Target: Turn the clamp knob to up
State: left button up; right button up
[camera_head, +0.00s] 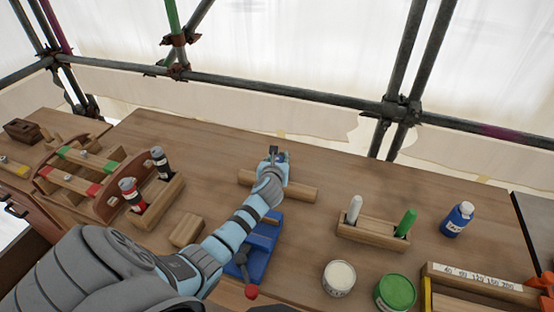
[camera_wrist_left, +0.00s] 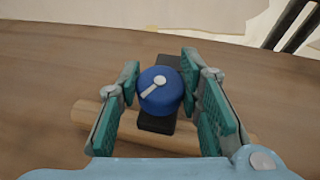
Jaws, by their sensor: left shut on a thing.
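The clamp knob (camera_wrist_left: 158,92) is a round blue cap with a white pointer bar. In the left wrist view the bar lies slanted, its round end up and right and its narrow end down and left. My left gripper (camera_head: 275,155) reaches over the bench at the far middle. In the wrist view its teal-padded fingers (camera_wrist_left: 160,88) are on either side of the knob, shut on it. The arm and gripper hide most of the knob in the head view. My right gripper is not in view.
A round wooden bar (camera_head: 302,192) lies under the left wrist. A blue tool with a red-tipped handle (camera_head: 262,262) stands nearer. A wooden holder (camera_head: 372,234), a blue bottle (camera_head: 457,219) and paint tins (camera_head: 339,278) stand right. A rack with bottles (camera_head: 160,203) stands left.

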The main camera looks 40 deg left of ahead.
pick_arm(q)
jog(key=n+g+y+b, duration=0.1)
jog(key=n+g+y, duration=0.1)
jog(key=n+y, duration=0.1)
jog(key=shift+f+g, duration=0.1)
jog(key=shift+g, duration=0.2)
jog(key=shift+n+g+y+b, duration=1.05)
jog(key=shift+n+g, duration=0.45)
jog(key=shift+n, duration=0.2)
jog(key=o, duration=1.2)
jog(key=v, duration=1.2)
jog(key=shift+w, duration=0.15)
